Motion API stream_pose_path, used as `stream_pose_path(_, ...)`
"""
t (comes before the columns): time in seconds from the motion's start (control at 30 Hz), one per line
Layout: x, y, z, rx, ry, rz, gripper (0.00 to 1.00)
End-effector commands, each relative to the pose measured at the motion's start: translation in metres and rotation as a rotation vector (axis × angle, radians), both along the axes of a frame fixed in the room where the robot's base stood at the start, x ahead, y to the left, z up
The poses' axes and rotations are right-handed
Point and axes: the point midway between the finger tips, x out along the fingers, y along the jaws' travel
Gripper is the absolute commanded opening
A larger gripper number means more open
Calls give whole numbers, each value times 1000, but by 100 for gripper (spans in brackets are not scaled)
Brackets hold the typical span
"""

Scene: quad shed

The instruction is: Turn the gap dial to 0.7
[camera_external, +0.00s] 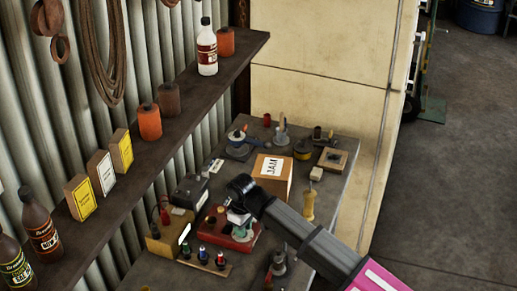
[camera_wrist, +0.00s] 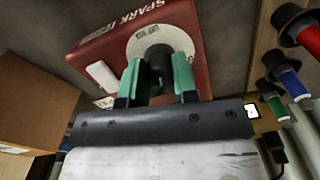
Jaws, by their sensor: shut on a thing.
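The red box (camera_wrist: 196,18) marked "SPARK" has a white dial plate (camera_wrist: 178,38) with a black knob (camera_wrist: 158,56) at its middle. My gripper (camera_wrist: 157,76) has its two green fingers on either side of the black knob and is shut on it. The dial's setting and fine marks are too small to read, and the fingers cover the lower part of the plate. In the external view the red box (camera_external: 240,243) is on the bench, with my gripper (camera_external: 238,222) reaching down over it and partly hiding it.
A cardboard box marked "JAM" (camera_external: 282,185) stands just behind my wrist. A rack of coloured-handled tools (camera_external: 205,262) lies in front of the red box. A tan box with leads (camera_external: 172,237) is to the left. A shelf with bottles (camera_external: 160,150) runs along the wall.

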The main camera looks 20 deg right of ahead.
Motion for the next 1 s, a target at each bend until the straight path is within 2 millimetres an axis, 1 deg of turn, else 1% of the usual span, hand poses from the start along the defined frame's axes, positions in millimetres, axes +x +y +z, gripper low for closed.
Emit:
stream_pose_path(0.23, 0, 0, 0, 0, 0, -65, 4)
stream_pose_path(0.67, 0, 0, 0, 0, 0, -76, 4)
stream_pose_path(0.7, 0, 0, 0, 0, 0, -76, 30)
stream_pose_path(0.77, 0, 0, 0, 0, 0, -76, 50)
stream_pose_path(0.8, 0, 0, 0, 0, 0, -76, 53)
stream_pose_path(1.0, 0, 0, 0, 0, 0, -75, 53)
